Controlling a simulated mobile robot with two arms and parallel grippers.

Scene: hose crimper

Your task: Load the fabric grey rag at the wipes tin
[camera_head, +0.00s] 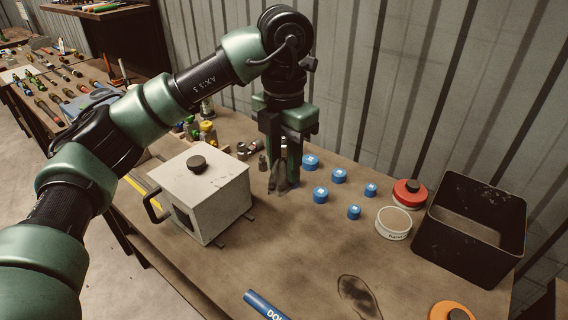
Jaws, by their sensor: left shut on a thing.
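My left gripper (283,183) points down over the table, just right of the white box. It is shut on a dark grey, soft-looking piece, which I take for the grey rag (277,172). The rag hangs between the fingers close to the table top; I cannot tell whether it touches. A round white tin (393,224) with small lettering on its side stands to the right, near the black bin; it may be the wipes tin, but the lettering is too small to read surely. My right gripper is out of view.
A white box (205,190) with a black knob and handle stands left of the gripper. Several blue caps (320,195) lie to its right. A red round piece (409,191) and a black bin (464,233) stand farther right. The front middle is mostly clear, with a blue tube (262,303).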

